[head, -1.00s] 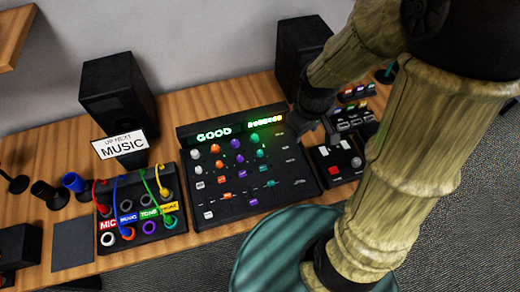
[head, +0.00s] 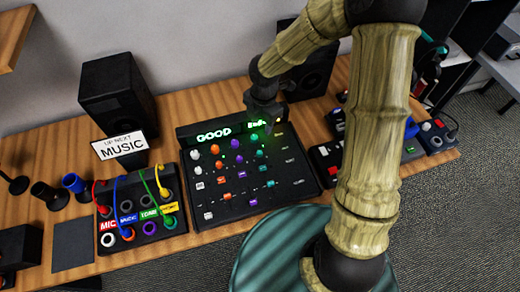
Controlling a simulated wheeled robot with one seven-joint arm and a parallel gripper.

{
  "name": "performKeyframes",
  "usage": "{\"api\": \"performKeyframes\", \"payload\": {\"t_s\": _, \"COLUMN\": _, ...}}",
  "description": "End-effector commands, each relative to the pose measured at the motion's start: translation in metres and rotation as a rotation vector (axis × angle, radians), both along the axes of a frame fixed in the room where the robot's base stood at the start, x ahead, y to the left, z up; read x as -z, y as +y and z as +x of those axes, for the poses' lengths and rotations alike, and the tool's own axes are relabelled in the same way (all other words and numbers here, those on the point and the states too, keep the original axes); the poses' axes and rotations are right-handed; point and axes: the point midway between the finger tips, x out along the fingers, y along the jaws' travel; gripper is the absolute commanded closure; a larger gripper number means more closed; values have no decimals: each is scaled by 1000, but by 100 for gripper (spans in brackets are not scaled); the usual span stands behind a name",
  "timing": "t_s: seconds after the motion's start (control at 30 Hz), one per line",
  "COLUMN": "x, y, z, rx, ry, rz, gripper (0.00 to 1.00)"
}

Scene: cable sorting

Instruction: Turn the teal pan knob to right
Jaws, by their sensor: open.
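The black mixer (head: 296,192) lies on the wooden table with columns of white, orange, purple and teal knobs. In the teal column, a green-lit upper knob (head: 254,138) and a teal lower knob (head: 259,154) show. The labels are too small to tell which is the pan knob, and its pointer direction cannot be made out. My gripper (head: 268,122) is open and empty. It points down over the mixer's back right, close to the teal column, and covers part of the lit display. Its fingertips are small and dark, and I see no contact with a knob.
A lit GOOD display (head: 214,134) runs along the mixer's back edge. A cable patch box (head: 143,238) stands left of the mixer, with an UP NEXT MUSIC sign (head: 120,146) behind it. A black speaker (head: 118,90) stands at the back left. Button boxes (head: 326,155) sit at the right.

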Motion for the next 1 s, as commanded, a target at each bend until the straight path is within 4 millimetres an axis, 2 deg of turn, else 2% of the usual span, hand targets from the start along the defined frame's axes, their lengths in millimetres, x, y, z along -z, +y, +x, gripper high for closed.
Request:
{"api": "performKeyframes", "payload": {"t_s": 0.27, "x": 30, "y": 1, "z": 0, "rx": 0, "ry": 4, "rz": -1, "gripper": 57}}
{"api": "performKeyframes", "payload": {"t_s": 1.0, "x": 157, "y": 5, "z": 4, "rx": 1, "ry": 3, "rz": -1, "gripper": 57}}
